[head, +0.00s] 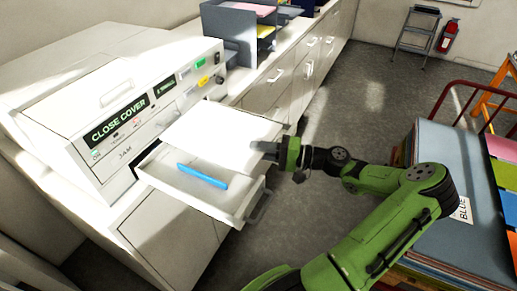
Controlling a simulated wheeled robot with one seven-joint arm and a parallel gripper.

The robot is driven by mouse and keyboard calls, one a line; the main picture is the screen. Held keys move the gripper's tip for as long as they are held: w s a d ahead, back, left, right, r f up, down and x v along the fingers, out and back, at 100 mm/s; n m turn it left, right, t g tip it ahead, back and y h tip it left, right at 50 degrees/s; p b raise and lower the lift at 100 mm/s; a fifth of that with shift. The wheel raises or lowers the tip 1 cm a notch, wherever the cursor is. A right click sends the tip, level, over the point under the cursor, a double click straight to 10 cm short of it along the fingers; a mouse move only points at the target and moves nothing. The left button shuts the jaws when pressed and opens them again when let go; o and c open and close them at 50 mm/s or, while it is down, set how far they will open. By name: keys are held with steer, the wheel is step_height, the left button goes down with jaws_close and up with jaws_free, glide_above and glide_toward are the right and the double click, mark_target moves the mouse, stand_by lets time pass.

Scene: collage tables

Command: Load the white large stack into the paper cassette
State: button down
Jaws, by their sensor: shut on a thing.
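The white large stack (208,135) is a broad flat white sheet-like block. My gripper (268,147) is shut on its right edge. The paper cassette (232,211) is a white open drawer pulled out from the front of the machine, with a blue bar (203,176) lying in it. The stack is over the far part of the cassette and hides that part. I cannot tell whether the stack touches the cassette floor or is held above it.
The white machine (75,110) has a panel reading "CLOSE COVER" and "JAM". A grey tray rack (240,30) stands behind it on the counter. A red-railed cart (440,150) with coloured stacks is at right. Grey floor (350,95) is clear between.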

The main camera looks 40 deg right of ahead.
step_height(320, 180, down, 7)
steer(key=b, duration=0.6)
steer(key=shift+f, duration=0.15)
steer(key=shift+w+a, duration=0.1)
steer(key=c, duration=1.4)
jaws_free()
steer(key=o, duration=0.4)
steer(key=shift+f, duration=0.1)
steer(key=p+v, duration=0.1)
steer(key=v, duration=1.4)
steer(key=shift+s+d, duration=0.3)
